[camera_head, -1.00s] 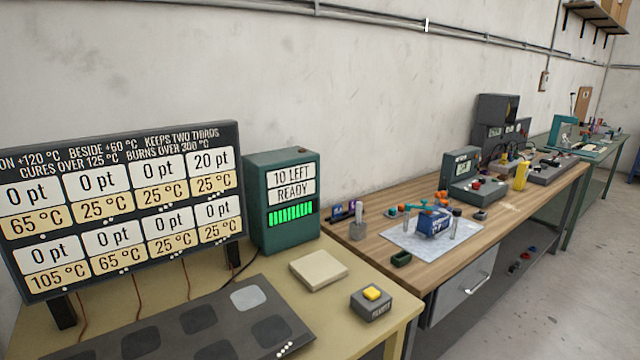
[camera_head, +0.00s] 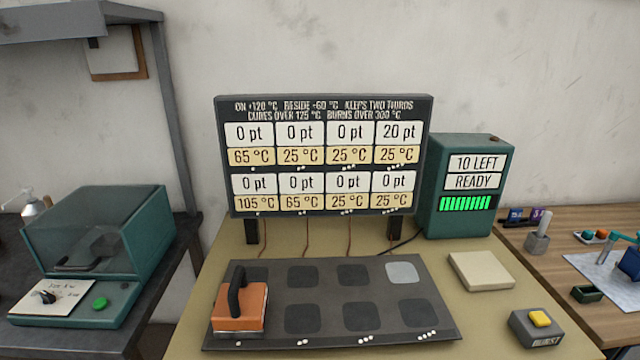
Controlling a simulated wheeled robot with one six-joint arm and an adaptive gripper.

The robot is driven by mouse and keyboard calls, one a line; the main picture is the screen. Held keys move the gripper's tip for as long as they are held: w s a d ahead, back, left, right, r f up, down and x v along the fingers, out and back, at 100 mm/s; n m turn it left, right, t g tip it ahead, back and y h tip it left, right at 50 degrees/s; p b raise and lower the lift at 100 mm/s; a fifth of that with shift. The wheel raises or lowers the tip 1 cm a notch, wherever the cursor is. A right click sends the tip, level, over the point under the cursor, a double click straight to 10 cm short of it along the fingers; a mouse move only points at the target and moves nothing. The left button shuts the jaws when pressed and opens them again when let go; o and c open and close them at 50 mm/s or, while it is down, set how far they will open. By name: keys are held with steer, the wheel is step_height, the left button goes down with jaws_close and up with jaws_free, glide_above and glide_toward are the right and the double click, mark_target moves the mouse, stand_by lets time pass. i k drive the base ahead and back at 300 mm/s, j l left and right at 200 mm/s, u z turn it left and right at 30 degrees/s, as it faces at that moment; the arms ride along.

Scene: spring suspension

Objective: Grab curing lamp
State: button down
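An orange block with a black arched handle (camera_head: 240,303), which looks like the curing lamp, sits on the front left spot of a dark grey mat (camera_head: 333,340). The handle is on top and leans slightly. The lamp hides the mat spot beneath it. My gripper is not in view.
A display board (camera_head: 325,155) stands behind the mat, with a green box (camera_head: 463,185) reading "10 LEFT READY" beside it. A beige pad (camera_head: 481,271) and a yellow-button box (camera_head: 537,326) lie to the right. A green machine with a clear lid (camera_head: 100,237) stands on the left bench.

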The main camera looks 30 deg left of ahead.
mark_target(239, 312)
steer(key=u, duration=1.3)
